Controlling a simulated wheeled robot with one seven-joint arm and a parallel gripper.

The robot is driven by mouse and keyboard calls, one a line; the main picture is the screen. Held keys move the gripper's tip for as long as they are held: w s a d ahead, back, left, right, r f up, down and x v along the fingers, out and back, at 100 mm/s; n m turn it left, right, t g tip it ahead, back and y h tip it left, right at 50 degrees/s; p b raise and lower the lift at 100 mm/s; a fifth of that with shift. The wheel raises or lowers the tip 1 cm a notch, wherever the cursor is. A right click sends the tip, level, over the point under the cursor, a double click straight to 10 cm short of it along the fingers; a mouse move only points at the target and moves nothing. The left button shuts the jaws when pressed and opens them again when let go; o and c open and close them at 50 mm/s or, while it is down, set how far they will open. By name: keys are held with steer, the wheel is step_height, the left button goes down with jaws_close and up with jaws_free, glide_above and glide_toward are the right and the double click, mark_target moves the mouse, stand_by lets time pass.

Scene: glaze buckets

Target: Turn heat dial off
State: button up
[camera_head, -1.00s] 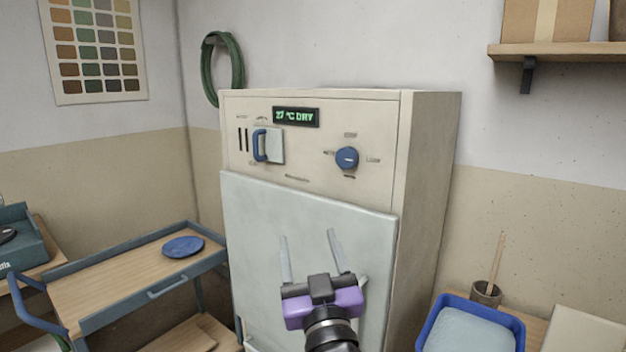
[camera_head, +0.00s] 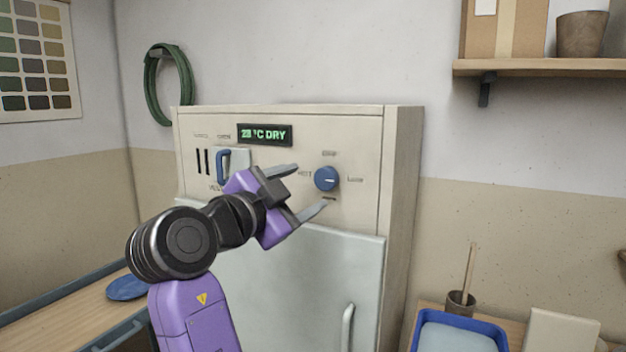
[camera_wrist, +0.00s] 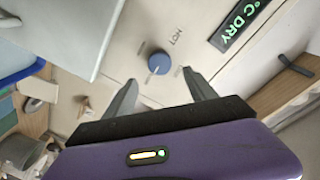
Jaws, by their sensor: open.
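The round blue heat dial (camera_head: 326,178) is on the right of the cream cabinet's control panel (camera_head: 350,135), with small labels around it. In the wrist view the dial (camera_wrist: 159,62) lies just beyond and between the fingertips, with a pale pointer line on it. My gripper (camera_head: 310,188) is open, its two grey fingers reaching toward the dial from the left. The fingers look apart from the dial; the exact gap is hard to tell. A lit display (camera_head: 265,134) reads about 28 °C DRY; its second digit is unclear.
A blue-handled lever (camera_head: 223,165) is left of my gripper on the panel. The cabinet's pale door (camera_head: 330,270) with a vertical handle is below. A blue tray (camera_head: 460,330) stands at lower right, and a wooden shelf (camera_head: 560,67) is above right.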

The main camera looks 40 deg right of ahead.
mark_target(324, 179)
steer(key=shift+p+x, duration=0.7)
steer(key=shift+x, duration=3.2)
steer(key=shift+w, duration=0.1)
steer(key=c, duration=1.4)
